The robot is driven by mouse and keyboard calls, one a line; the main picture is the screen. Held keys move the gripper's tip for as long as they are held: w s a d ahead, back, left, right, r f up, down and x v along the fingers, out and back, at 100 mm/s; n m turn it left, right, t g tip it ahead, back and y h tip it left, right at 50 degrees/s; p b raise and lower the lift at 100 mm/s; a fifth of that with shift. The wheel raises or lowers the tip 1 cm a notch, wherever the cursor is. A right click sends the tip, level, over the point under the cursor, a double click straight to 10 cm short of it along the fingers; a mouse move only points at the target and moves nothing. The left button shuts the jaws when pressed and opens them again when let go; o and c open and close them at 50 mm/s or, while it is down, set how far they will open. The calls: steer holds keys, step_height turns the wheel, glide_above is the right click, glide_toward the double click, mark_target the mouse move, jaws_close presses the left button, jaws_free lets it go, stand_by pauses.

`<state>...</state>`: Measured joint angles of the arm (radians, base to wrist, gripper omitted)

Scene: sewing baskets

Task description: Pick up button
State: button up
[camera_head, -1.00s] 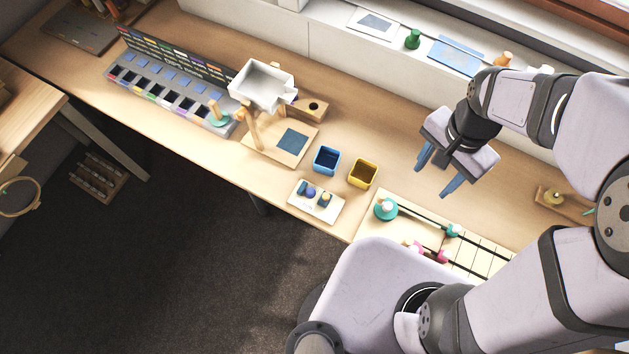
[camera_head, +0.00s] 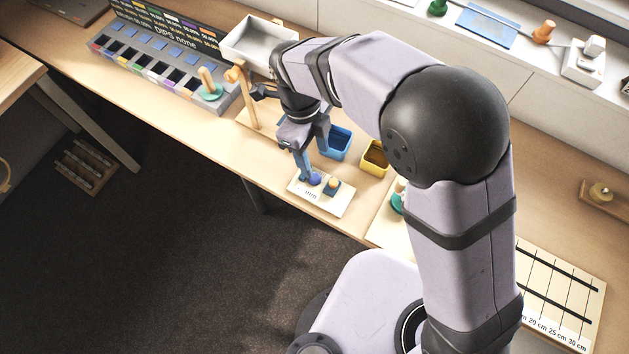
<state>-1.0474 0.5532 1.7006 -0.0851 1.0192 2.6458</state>
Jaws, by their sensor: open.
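A white tray (camera_head: 336,208) lies near the front edge of the table. A small round purple piece (camera_head: 315,179) and a blue piece with a tan top (camera_head: 332,186) stand on it. Which one is the button, I cannot tell for certain. My gripper (camera_head: 314,165) is open and points down over the back left of the tray. One blue finger reaches down close beside the purple piece. Whether it touches is unclear. The other finger is behind it, in front of the blue bin. The gripper hides the tray's back left part.
A blue bin (camera_head: 339,143) and a yellow bin (camera_head: 374,158) stand just behind the tray. A wooden post (camera_head: 246,98) and a white open box (camera_head: 262,52) are to the left. A lettered compartment rack (camera_head: 165,62) lies farther left. My arm hides much of the table's right side.

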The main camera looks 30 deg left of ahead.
mark_target(314, 177)
steer(key=shift+s+a+f, duration=0.15)
steer(key=shift+a+f, duration=0.05)
steer(key=shift+d+f, duration=0.15)
steer(key=shift+f, duration=0.8)
steer(key=shift+s+d+f+p, duration=0.1)
steer(key=shift+f+p, duration=0.3)
steer(key=shift+f, duration=0.95)
steer(key=shift+s+f+p, duration=0.1)
steer(key=shift+f+p, duration=0.3)
steer(key=shift+f, duration=0.9)
steer(key=c, duration=1.1)
